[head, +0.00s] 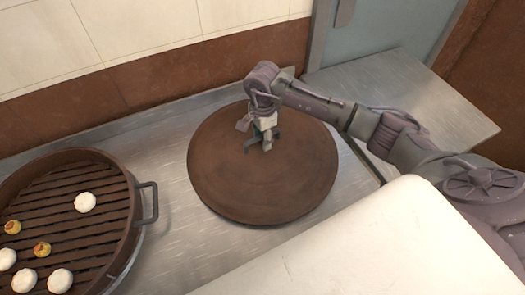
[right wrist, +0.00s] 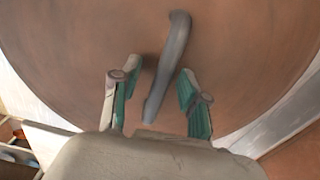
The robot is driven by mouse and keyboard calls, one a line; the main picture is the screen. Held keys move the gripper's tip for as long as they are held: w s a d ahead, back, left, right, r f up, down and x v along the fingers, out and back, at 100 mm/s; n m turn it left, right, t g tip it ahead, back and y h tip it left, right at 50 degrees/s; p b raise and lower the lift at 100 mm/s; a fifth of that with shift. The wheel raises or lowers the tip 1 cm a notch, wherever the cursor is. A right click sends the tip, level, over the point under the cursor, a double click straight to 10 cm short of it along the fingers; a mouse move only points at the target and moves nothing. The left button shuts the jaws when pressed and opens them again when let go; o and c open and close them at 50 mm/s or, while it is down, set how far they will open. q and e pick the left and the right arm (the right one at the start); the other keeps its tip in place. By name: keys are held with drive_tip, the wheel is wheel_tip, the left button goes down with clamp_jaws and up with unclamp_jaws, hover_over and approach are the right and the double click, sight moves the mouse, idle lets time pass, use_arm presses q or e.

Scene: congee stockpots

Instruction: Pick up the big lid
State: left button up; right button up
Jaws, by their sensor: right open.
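The big lid (head: 250,182) is a round brown disc lying on the metal counter. It also fills much of the right wrist view (right wrist: 80,45). Its grey bar handle (right wrist: 172,65) stands near the middle of the lid and is mostly hidden by my gripper in the head view. My right gripper (head: 262,143) is over the lid's upper middle. In the right wrist view my right gripper (right wrist: 158,78) is open, with one green-padded finger on each side of the handle's near part and visible gaps to both. My left gripper is not in view.
A round brown steamer (head: 120,215) with a slatted rack and side handle stands at left, holding several white buns and yellow dumplings. A tiled wall (head: 150,30) runs behind the metal counter (head: 165,240). Bare counter lies between steamer and lid.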

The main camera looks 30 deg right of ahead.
drive_tip(key=shift+c, duration=0.2)
clamp_jaws()
drive_tip(key=shift+r, duration=0.15)
idle(0.3)
